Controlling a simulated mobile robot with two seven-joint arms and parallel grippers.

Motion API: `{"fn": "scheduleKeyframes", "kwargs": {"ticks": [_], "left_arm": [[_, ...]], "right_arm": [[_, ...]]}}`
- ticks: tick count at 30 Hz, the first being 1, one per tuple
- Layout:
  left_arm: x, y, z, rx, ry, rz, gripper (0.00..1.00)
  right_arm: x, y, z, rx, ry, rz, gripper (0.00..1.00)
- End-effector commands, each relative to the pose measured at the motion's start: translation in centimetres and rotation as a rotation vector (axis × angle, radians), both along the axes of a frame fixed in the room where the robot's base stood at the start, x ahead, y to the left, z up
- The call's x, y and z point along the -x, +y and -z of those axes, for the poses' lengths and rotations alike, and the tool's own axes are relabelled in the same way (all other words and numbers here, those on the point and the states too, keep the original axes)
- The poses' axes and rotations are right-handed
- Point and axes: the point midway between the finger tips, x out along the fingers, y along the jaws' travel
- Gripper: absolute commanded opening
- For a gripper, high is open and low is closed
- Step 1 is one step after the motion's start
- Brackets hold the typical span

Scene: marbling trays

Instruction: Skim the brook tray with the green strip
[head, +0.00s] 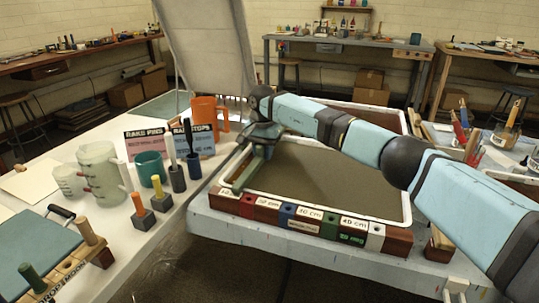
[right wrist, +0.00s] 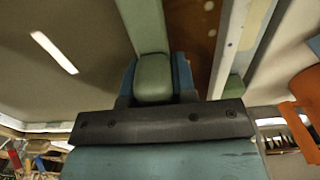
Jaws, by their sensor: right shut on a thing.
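A large tray with a white rim (head: 407,190) holds a flat grey-brown surface, and its small front label is too blurred to read. My right gripper (head: 264,131) is over the tray's left end, shut on the grip of the green strip (head: 243,174). The strip runs along the tray's left side, just inside the rim. In the right wrist view the green grip (right wrist: 153,77) sits between the fingers, and the strip (right wrist: 143,22) reaches away from it. I cannot tell whether the strip touches the surface. My left gripper is not in view.
A wooden bar with coloured, labelled blocks (head: 303,218) lines the tray's front. An orange pitcher (head: 208,113), label cards, a teal cup (head: 150,168) and dark tool holders stand close to the tray's left. Jars with brushes (head: 505,133) stand at the right.

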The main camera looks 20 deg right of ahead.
Motion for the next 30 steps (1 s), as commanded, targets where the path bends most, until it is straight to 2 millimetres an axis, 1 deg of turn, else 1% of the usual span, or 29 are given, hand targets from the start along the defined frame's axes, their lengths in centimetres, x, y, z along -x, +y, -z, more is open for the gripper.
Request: {"fn": "scheduleKeyframes", "kwargs": {"ticks": [1,17,19,24,30], "left_arm": [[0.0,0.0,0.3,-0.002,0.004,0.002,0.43],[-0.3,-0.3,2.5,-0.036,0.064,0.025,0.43],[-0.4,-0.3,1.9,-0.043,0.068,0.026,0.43],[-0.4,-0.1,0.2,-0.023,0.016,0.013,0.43],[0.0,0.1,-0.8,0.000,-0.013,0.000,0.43]], "right_arm": [[-0.2,0.4,0.0,0.000,-0.001,0.000,0.06],[-2.4,3.4,0.1,0.000,-0.001,0.000,0.06],[-2.5,3.4,-0.8,-0.001,-0.003,0.000,0.06],[-2.5,3.5,-2.2,-0.002,-0.007,-0.002,0.06],[-2.5,3.4,-3.4,-0.001,-0.003,-0.001,0.06]]}}
